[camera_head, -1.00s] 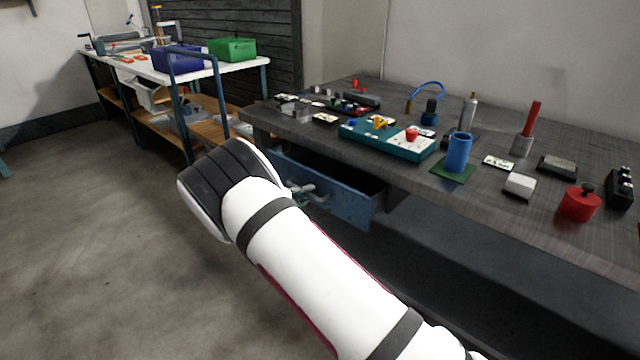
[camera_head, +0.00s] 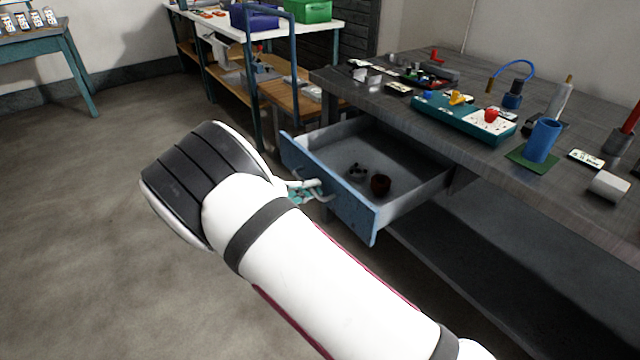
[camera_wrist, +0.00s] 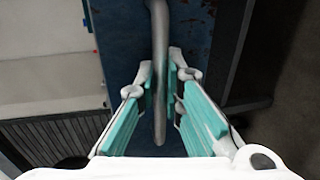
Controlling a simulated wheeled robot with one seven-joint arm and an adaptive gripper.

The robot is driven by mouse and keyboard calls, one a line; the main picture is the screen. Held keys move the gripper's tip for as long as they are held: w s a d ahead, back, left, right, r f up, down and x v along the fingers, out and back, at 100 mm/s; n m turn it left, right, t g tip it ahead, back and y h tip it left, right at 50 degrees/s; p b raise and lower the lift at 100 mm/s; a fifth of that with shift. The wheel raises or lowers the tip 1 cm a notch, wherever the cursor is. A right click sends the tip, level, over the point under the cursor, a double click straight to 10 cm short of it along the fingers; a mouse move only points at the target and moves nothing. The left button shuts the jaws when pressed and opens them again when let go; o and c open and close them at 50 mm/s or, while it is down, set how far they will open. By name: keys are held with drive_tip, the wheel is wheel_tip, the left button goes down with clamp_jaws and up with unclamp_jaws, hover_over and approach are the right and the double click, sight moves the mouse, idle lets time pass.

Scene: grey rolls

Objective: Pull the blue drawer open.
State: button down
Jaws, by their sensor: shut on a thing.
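The blue drawer (camera_head: 338,190) stands well out from under the dark workbench in the head view, its inside open to sight. Its worn blue front also shows in the wrist view (camera_wrist: 190,40). My gripper (camera_head: 303,191) is at the drawer front in the head view, partly hidden by my arm. In the wrist view my gripper (camera_wrist: 161,100) has its teal-padded fingers on both sides of the grey bar handle (camera_wrist: 160,70) and is shut on it.
The workbench (camera_head: 420,140) above carries a teal board (camera_head: 450,113) and a blue cup (camera_head: 542,141). A shelf table (camera_head: 330,30) stands behind. Floor at left is clear.

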drive_tip(key=shift+a, duration=0.2)
drive_tip(key=c, duration=2)
unclamp_jaws()
drive_tip(key=shift+o, duration=0.2)
drive_tip(key=shift+s, duration=0.1)
drive_tip(key=v, duration=1.2)
